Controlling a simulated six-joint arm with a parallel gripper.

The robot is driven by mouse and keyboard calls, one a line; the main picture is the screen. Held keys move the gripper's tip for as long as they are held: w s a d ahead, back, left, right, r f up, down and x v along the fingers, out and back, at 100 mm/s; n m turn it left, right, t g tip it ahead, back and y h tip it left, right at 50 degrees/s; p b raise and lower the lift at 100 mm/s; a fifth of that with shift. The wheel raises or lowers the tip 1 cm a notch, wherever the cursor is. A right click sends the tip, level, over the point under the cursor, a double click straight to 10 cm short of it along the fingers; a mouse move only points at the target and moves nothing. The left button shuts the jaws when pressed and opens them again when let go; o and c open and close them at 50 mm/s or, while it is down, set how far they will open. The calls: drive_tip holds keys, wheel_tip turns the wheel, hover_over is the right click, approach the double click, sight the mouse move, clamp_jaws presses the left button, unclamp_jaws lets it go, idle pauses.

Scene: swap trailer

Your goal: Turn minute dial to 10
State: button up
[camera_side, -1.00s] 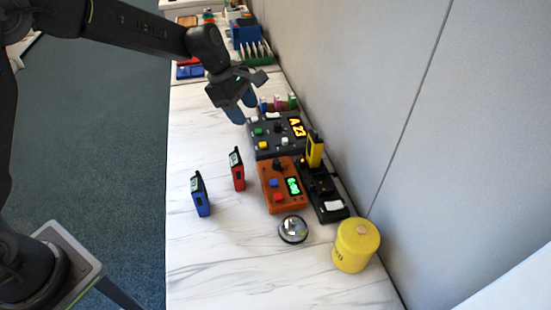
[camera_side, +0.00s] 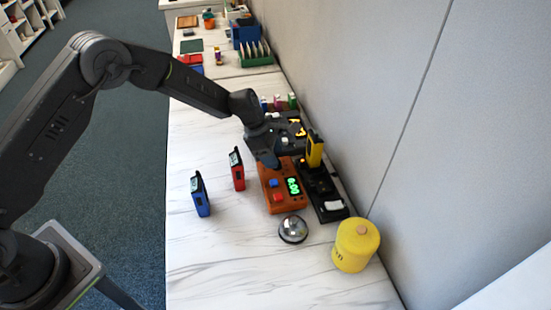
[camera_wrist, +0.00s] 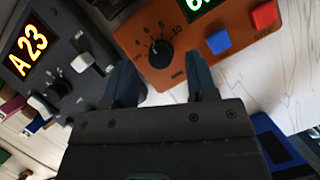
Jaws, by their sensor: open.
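The orange timer box (camera_side: 279,203) lies on the white marble table, with a lit green display (camera_side: 293,186) and red and blue buttons. In the wrist view the timer's black minute dial (camera_wrist: 160,54) shows at the top middle, ringed by a printed scale with 4, 6, 8 and 10 legible. Its pointer setting is too small to read surely. My gripper (camera_side: 275,160) is over the timer's far end and hides the dial in the side view. In the wrist view my gripper (camera_wrist: 161,64) is open, its blue fingertips apart on either side of the dial, with nothing between them.
A dark panel (camera_wrist: 62,60) reading A 23 stands beside the timer. A black stand with a yellow handset (camera_side: 315,150) is at its right. Red (camera_side: 238,170) and blue (camera_side: 200,196) devices, a silver bell (camera_side: 293,229) and a yellow canister (camera_side: 355,246) stand nearby. The front left table is clear.

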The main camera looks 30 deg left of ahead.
drive_tip(key=shift+x, duration=1.1)
drive_tip(key=c, duration=0.9)
